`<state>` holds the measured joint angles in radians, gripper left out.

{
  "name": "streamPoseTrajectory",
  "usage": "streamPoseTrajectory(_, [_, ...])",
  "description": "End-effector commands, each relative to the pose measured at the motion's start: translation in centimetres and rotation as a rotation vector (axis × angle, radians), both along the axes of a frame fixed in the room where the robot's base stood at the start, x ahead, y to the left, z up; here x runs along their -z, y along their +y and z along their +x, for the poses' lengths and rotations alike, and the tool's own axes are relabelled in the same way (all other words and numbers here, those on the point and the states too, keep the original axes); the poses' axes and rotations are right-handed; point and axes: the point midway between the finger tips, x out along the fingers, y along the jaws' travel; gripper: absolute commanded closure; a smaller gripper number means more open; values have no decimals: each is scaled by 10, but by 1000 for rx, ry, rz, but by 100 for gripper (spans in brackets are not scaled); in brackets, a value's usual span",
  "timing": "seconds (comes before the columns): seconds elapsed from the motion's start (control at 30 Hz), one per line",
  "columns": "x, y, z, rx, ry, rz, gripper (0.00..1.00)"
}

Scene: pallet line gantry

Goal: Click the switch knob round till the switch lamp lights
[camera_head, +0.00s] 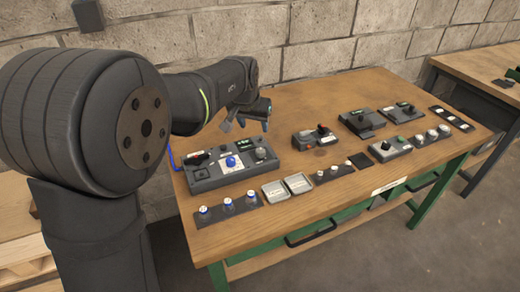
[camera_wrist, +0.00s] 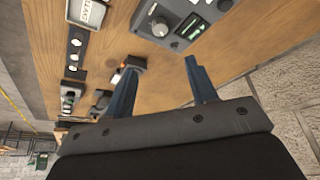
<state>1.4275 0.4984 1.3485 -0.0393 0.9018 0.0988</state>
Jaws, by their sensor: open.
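A large grey control box (camera_head: 205,177) stands at the left of the bench. On its top are a blue knob (camera_head: 231,162), a grey round knob (camera_head: 261,153) and a small lit display (camera_head: 243,144). I cannot tell which knob is the switch knob, and no lit switch lamp can be made out. My gripper (camera_head: 247,124) is open and empty, above the bench behind the box and apart from it. In the wrist view its two fingers (camera_wrist: 160,68) stand spread, with part of the control box (camera_wrist: 174,40) at the top edge.
A red-knobbed box (camera_head: 316,138), a black device (camera_head: 361,122) and a grey button box (camera_head: 390,149) stand further right. Bare wood (camera_head: 300,100) lies behind them. A block wall rises behind.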

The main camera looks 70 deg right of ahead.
Motion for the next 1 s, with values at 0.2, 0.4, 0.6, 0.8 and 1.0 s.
streamPoseTrajectory(0.2, [38, -15, 1, -1, 1, 6, 48])
streamPoseTrajectory(0.4, [79, -31, 2, -2, 0, 6, 48])
streamPoseTrajectory(0.6, [116, -47, 3, -2, 0, 4, 48])
streamPoseTrajectory(0.8, [142, -58, 4, -2, 0, 2, 48])
streamPoseTrajectory(1.0, [153, -63, 4, -2, 0, 2, 48])
